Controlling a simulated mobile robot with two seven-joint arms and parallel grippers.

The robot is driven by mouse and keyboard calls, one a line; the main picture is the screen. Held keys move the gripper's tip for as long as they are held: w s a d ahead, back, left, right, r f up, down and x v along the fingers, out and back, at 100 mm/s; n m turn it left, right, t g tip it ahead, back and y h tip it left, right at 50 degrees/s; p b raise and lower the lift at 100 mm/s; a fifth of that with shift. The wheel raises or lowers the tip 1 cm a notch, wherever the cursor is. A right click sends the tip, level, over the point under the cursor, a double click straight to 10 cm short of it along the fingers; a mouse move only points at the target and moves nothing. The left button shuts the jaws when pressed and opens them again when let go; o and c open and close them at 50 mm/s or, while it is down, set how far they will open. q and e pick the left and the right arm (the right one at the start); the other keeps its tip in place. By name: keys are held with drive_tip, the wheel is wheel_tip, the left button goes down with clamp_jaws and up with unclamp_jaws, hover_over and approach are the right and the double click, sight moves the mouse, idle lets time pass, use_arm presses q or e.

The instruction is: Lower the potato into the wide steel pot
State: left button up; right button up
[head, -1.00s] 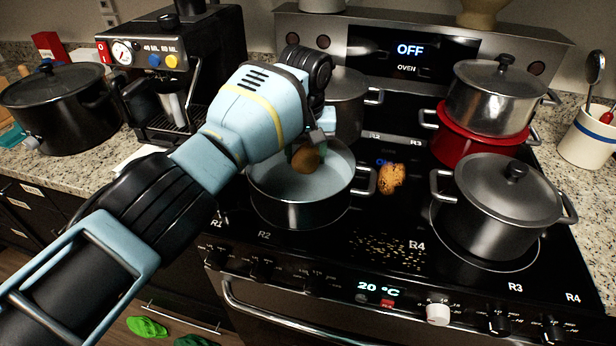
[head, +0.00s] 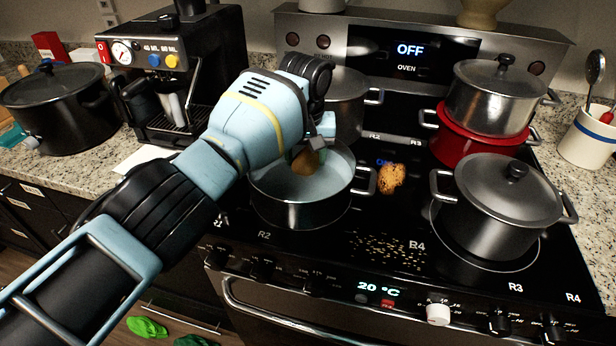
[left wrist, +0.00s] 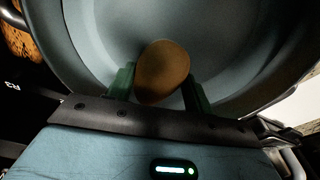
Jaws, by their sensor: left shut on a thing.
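The wide steel pot (head: 303,206) stands open on the front left of the stove. The brown potato (head: 304,163) is at the pot's mouth in the head view, partly hidden by my gripper. My left gripper (head: 311,152) reaches over the pot from the left and is shut on the potato. In the left wrist view the potato (left wrist: 162,72) sits between the green fingertips (left wrist: 158,90), with the pot's pale inside (left wrist: 215,40) around it. I cannot tell whether the potato touches the pot's bottom. My right gripper is not in view.
A lidded pot (head: 508,205) stands to the right, and a steel pot (head: 491,98) is stacked on a red pot (head: 470,145) behind it. A brown lumpy item (head: 391,178) lies right beside the wide pot. Another pot (head: 345,95) stands close behind.

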use_arm(q)
drive_tip(key=shift+f, duration=1)
idle(0.7)
drive_tip(key=o, duration=1.1)
drive_tip(key=shift+o, duration=0.2)
drive_tip(key=r, duration=0.5)
drive_tip(key=s+r+p, duration=0.1)
drive_tip(key=r, duration=0.1)
drive_tip(key=shift+r, duration=0.35)
